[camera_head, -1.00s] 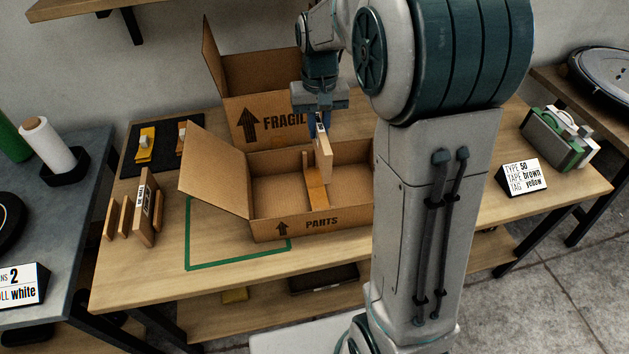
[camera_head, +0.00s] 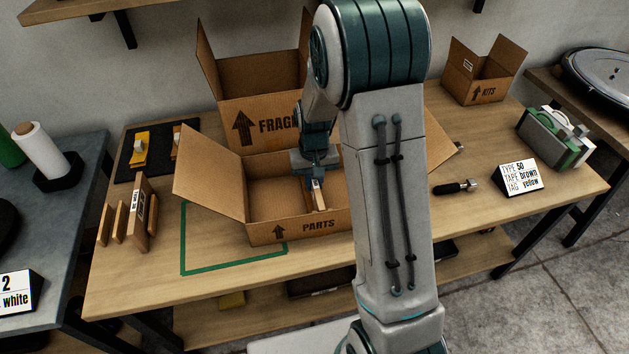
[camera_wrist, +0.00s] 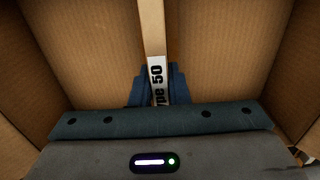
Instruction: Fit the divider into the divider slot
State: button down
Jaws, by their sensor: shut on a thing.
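My gripper (camera_wrist: 158,90) is shut on the wooden divider (camera_wrist: 151,28), which carries a white label reading "pe 50" in the wrist view. In the head view the gripper (camera_head: 317,183) is down inside the open PARTS box (camera_head: 265,236), and the divider (camera_head: 318,198) stands upright in the box's middle. In the wrist view cardboard walls lie on both sides of the divider, apart from it. The divider slot is hidden under the divider and gripper, so I cannot tell whether the divider is seated in it.
The FRAGILE box (camera_head: 240,100) stands behind, and the KITS box (camera_head: 485,92) at the back right. Several wooden panels (camera_head: 141,215) stand at the left. A dark-handled tool (camera_head: 452,188) and a sign (camera_head: 520,177) lie right.

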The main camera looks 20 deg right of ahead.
jog(key=shift+f, duration=0.2)
jog(key=c, duration=1.4)
grip_release()
jog(key=shift+r, duration=0.1)
